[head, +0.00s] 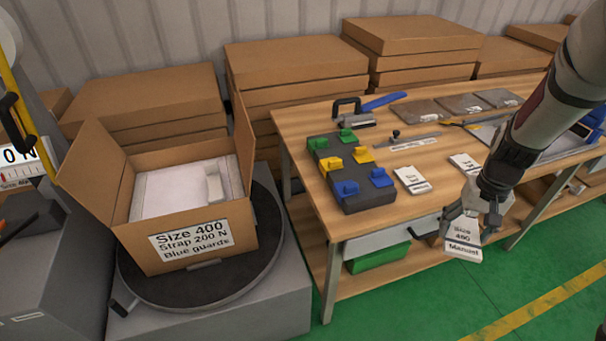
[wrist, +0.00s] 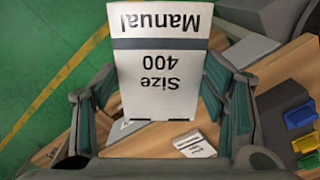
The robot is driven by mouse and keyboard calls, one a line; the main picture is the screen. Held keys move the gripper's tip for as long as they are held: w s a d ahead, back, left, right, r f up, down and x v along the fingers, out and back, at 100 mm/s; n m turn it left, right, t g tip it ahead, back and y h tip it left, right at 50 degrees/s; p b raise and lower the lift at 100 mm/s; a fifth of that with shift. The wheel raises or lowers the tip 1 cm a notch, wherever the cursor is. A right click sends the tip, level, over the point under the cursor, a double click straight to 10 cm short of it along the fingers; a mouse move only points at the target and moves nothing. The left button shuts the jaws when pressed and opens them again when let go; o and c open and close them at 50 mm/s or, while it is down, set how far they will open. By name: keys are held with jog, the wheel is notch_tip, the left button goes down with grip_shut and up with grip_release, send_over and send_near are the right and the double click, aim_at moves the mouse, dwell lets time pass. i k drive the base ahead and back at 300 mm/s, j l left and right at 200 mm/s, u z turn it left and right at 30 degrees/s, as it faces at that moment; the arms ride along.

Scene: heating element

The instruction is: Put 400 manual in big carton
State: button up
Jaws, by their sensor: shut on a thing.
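The 400 manual (head: 462,246) is a small white booklet marked "Size 400 Manual". My gripper (head: 478,213) is shut on it and holds it in the air in front of the workbench's front edge. In the wrist view the manual (wrist: 160,75) sits between the two fingers, its print upside down. The big carton (head: 185,256) stands open on a round dark turntable at the left, labelled "Size 400, Strap 200 N, Blue guards". A white block-like item (head: 180,188) lies inside it. My gripper is well to the right of the carton.
The workbench (head: 395,215) holds a dark block with green, yellow and blue guards (head: 350,172), two other white booklets (head: 412,180), a blue-handled tool and grey plates. Stacked flat cartons (head: 295,70) stand behind. A gap separates the turntable (head: 265,275) from the bench.

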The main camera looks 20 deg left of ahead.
aim_at(169, 206)
jog(key=j+u, duration=0.15)
jog(key=u, duration=0.25)
jog(key=i+j+u, duration=0.1)
jog(key=u, duration=0.35)
jog(key=i+j+u, duration=0.1)
jog(key=u, duration=0.3)
jog(key=i+j, duration=0.15)
jog(key=i, duration=0.2)
jog(key=i+j, duration=0.15)
jog(key=i, duration=0.2)
